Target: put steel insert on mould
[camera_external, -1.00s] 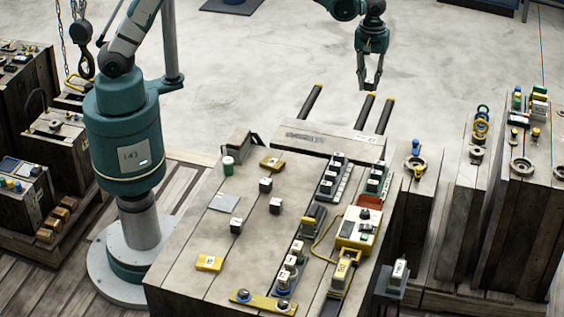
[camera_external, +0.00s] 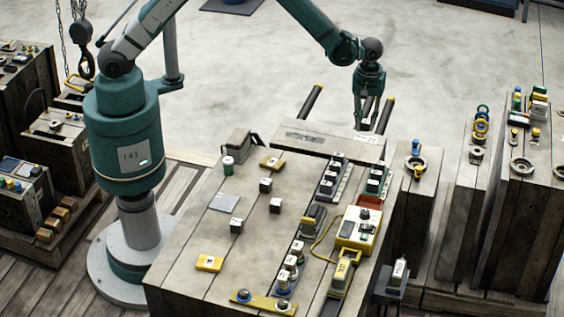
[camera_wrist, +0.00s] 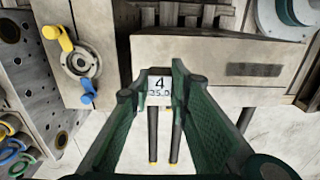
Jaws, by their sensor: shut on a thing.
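My gripper (camera_external: 366,120) is low at the far edge of the bench, by the dark rods. The wrist view shows its two green fingers (camera_wrist: 160,92) shut on a small block with a white label reading "4" and "35.0" (camera_wrist: 159,85), which I take to be the steel insert. Similar small dark blocks with white tops, such as this one (camera_external: 265,185), stand apart on the bench. A pale flat slab (camera_external: 330,141) lies at the bench's far end; I cannot tell whether it is the mould.
The bench (camera_external: 180,265) carries a yellow-and-white box (camera_external: 357,228), racks of labelled blocks (camera_external: 332,178) and a yellow block (camera_external: 209,263). Dark yellow-tipped rods (camera_external: 311,101) stick out behind the slab. A post with a ring fitting (camera_external: 415,163) stands to the right. Left bench centre has free room.

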